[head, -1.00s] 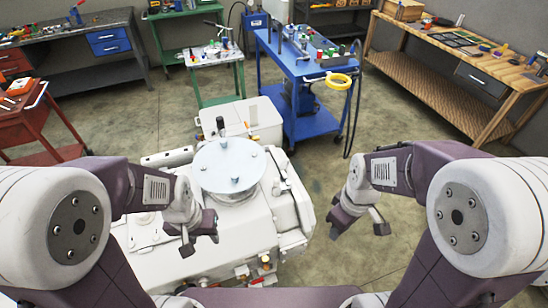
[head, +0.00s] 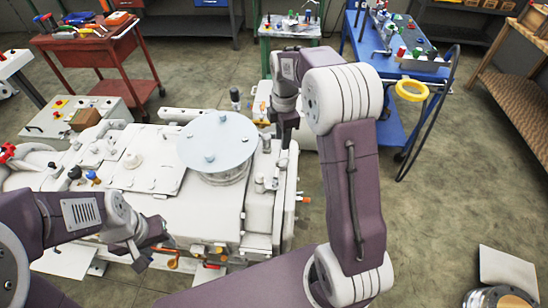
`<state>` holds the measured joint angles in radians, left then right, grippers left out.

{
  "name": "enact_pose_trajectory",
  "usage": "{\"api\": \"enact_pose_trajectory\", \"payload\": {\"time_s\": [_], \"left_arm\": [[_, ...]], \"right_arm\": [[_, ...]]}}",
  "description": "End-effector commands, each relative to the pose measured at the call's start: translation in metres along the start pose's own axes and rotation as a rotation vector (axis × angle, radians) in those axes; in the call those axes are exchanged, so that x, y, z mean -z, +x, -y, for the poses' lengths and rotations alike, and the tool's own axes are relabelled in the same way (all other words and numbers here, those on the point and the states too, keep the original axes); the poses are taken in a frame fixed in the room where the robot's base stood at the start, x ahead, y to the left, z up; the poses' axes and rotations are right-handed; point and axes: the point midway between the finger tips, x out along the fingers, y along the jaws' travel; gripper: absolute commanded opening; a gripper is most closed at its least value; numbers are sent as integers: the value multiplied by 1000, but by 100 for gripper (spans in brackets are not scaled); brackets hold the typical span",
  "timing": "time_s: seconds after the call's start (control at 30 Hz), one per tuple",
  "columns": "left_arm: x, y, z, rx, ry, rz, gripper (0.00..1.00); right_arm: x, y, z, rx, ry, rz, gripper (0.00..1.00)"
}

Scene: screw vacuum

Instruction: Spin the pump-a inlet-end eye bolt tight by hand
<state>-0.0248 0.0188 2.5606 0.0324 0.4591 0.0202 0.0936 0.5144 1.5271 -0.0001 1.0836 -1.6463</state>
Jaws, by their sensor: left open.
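The white pump (head: 215,205) lies below me in the head view, with a round grey flange plate (head: 216,141) on its top. My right gripper (head: 286,138) points down just right of the flange plate, over the pump's right end. Its fingers are small and dark, so whether they are open or touch anything is unclear. I cannot pick out the inlet-end eye bolt; it may be hidden at the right gripper. A small upright fitting (head: 260,183) stands on the pump below that gripper. My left gripper (head: 156,250) is open and empty in front of the pump's near side.
A red cart (head: 98,50) with tools stands at the back left. A green-legged table (head: 290,27) and a blue cart (head: 405,65) with a yellow ring (head: 411,90) stand behind. A wooden bench (head: 520,75) is at the right. The floor right of my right arm is mostly clear.

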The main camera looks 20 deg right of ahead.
Motion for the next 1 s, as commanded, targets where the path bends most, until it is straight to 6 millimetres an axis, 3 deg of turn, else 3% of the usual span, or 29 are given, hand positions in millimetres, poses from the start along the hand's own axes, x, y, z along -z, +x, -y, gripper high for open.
{"api": "enact_pose_trajectory", "payload": {"time_s": [0.07,0.27,0.7,1.0], "left_arm": [[0,6,0,0,0,-1,46],[0,5,0,0,0,-1,46],[0,6,0,0,0,-1,46],[0,6,0,0,0,-1,46]], "right_arm": [[-3,12,3,17,9,-1,32],[-4,16,3,19,13,-1,32],[-4,94,5,19,13,-1,32],[-4,102,5,16,13,-1,32]]}}
